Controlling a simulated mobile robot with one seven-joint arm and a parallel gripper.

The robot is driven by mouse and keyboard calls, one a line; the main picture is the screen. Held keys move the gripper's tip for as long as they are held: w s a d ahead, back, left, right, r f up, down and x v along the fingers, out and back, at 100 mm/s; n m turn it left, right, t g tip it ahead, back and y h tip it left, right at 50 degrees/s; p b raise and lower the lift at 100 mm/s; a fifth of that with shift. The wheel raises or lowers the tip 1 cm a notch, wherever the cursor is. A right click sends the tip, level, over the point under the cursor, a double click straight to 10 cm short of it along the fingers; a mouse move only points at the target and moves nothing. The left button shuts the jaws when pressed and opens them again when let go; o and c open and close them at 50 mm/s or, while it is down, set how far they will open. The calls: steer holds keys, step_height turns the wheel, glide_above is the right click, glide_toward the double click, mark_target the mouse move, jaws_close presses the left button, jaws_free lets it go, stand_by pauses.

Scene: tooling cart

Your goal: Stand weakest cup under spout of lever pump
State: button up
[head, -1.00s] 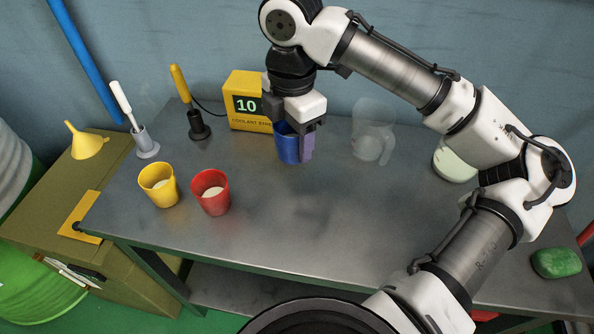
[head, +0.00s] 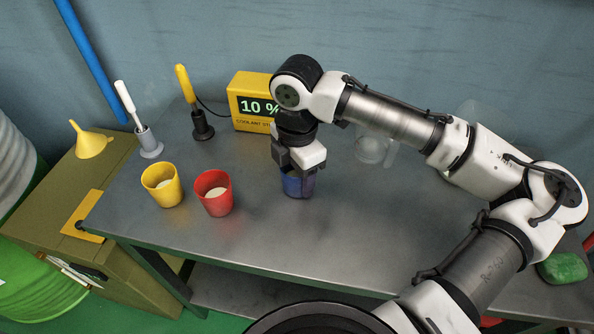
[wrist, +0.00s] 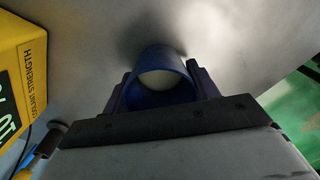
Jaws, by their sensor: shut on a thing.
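My gripper (head: 300,172) is shut on a blue cup (head: 298,187), which is upright over the middle of the cart top; I cannot tell whether its base touches. In the wrist view the blue cup (wrist: 148,98) sits between the two fingers of my gripper (wrist: 163,88), with pale content inside. A yellow cup (head: 162,187) and a red cup (head: 215,195), both with whitish liquid, stand upright left of my gripper. A yellow meter (head: 250,118) at the back reads 10 %. I cannot make out a lever pump or spout.
A white-handled tool in a grey holder (head: 149,145) and a yellow-handled tool in a black holder (head: 202,127) stand at the back left. A clear jug (head: 370,150) is partly behind my arm. A yellow funnel (head: 90,142) sits on the olive box. The front middle is clear.

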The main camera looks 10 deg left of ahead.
steer(key=shift+f, duration=0.2)
steer(key=o, duration=1)
steer(key=shift+r, duration=0.15)
